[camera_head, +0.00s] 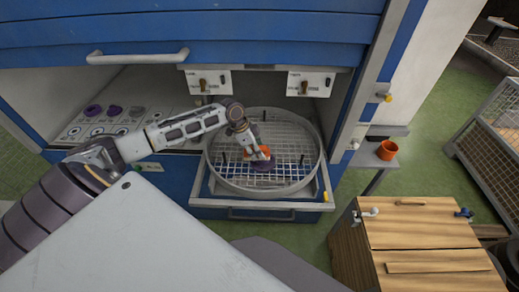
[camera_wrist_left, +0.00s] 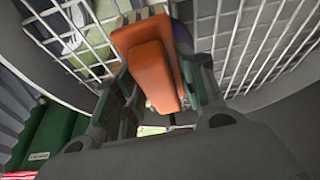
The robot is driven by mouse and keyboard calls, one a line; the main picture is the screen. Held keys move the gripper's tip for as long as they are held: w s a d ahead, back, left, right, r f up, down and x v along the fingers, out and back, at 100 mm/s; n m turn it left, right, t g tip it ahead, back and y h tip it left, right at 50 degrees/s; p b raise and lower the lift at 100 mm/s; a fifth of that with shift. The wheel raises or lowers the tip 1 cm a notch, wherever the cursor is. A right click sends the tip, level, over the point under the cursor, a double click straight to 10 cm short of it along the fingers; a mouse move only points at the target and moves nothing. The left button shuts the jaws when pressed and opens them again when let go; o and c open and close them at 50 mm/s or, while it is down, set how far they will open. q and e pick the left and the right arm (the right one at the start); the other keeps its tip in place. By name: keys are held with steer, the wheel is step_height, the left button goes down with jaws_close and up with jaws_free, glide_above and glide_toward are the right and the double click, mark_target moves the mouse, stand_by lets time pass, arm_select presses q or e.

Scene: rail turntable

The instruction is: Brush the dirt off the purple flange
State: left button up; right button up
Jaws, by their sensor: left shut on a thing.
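The purple flange (camera_head: 264,165) sits on the wire mesh of the round basket (camera_head: 308,182), near its middle. My left gripper (camera_head: 257,153) is right above it, shut on an orange brush (camera_head: 250,154). In the left wrist view the orange brush (camera_wrist_left: 152,72) lies between the two fingers (camera_wrist_left: 155,95). Dirt on the flange is too small to make out. My right gripper is not in view.
More purple flanges (camera_head: 93,110) sit on a panel (camera_head: 75,131) at the left inside the blue cabinet. Control boxes (camera_head: 308,84) hang above the basket's rear. An orange cup (camera_head: 387,150) stands on a side shelf. A wooden cabinet (camera_head: 420,230) stands at the lower right.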

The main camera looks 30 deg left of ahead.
mark_target(268, 152)
arm_select(q)
steer(key=shift+d, duration=0.1)
stand_by(0.3)
steer(key=shift+w+d+f+p, duration=0.15)
steer(key=shift+w+d, duration=0.2)
steer(key=shift+d, duration=0.35)
steer(key=shift+w+d+r+p, duration=0.1)
steer(key=shift+w+d, duration=0.3)
steer(key=shift+d, duration=0.35)
steer(key=shift+w+d+f+p, duration=0.15)
steer(key=shift+w+d, duration=0.2)
steer(key=shift+d, duration=0.35)
steer(key=shift+r, duration=0.1)
steer(key=shift+s+a+r+p, duration=0.1)
steer(key=shift+s+a+p, duration=0.35)
steer(key=shift+a, duration=0.3)
steer(key=shift+s+a+p, duration=0.3)
steer(key=shift+a+p, duration=0.15)
steer(key=shift+a, duration=0.3)
steer(key=shift+s+a+r+p, duration=0.1)
steer(key=shift+s+a+p, duration=0.35)
steer(key=shift+a, duration=0.3)
steer(key=shift+w+d, duration=0.1)
steer(key=shift+w, duration=0.05)
